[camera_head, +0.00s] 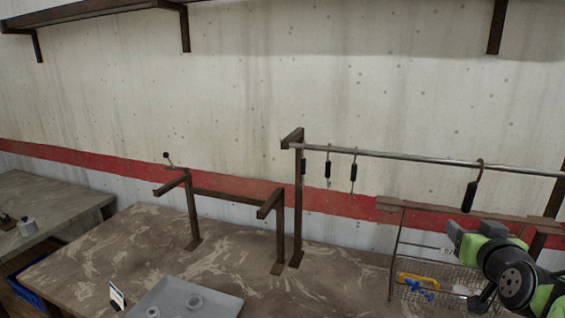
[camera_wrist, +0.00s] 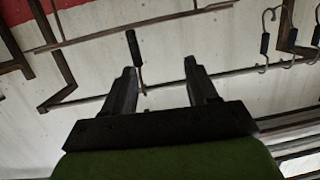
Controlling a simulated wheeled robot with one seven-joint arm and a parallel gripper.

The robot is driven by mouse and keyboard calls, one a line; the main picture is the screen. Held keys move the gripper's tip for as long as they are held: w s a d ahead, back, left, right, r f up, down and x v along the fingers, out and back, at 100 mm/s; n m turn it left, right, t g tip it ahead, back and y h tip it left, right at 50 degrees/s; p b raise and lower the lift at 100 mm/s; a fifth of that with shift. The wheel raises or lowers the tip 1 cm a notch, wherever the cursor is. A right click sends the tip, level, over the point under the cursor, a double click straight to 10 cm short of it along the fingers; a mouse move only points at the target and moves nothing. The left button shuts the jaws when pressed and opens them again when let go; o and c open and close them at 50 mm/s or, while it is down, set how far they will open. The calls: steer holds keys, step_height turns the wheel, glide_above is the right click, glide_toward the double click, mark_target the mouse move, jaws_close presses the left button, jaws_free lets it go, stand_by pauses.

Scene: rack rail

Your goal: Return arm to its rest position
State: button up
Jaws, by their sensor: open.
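My gripper (camera_head: 470,234) is at the right in the head view, below the metal rail (camera_head: 400,157). In the wrist view my gripper (camera_wrist: 159,68) has its two black fingers wide apart with nothing held between them. A tool with a black handle (camera_head: 471,196) hangs by its hook from the rail, just above my gripper. In the wrist view its handle (camera_wrist: 133,46) shows beyond the left fingertip, and its shank shows between the fingers. It looks apart from them. My forearm runs out of the head view at lower right.
Several smaller black-handled tools (camera_head: 327,168) hang at the rail's left end. A wire basket (camera_head: 440,284) with a yellow-handled tool (camera_head: 417,281) is below my gripper. A grey tray (camera_head: 190,297) and a rusty bracket stand (camera_head: 235,198) are on the workbench (camera_head: 100,262). A shelf (camera_head: 80,12) is overhead.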

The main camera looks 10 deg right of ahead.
steer(key=a+f+n+g+y, duration=0.2)
steer(key=a+f+n+y, duration=0.15)
steer(key=a, duration=1.25)
steer(key=s+a+f+g+y, duration=0.1)
steer(key=s+a+f+g, duration=0.2)
steer(key=s+a, duration=0.4)
steer(key=s+a+f+n+g+y, duration=0.1)
steer(key=s+a+f+g, duration=0.2)
steer(key=s, duration=0.9)
steer(key=a+f, duration=0.2)
steer(key=a, duration=0.1)
steer(key=shift+s+a+f+y, duration=0.15)
steer(key=shift+s+a+y, duration=0.05)
steer(key=shift+a+y, duration=0.15)
steer(key=shift+n, duration=0.25)
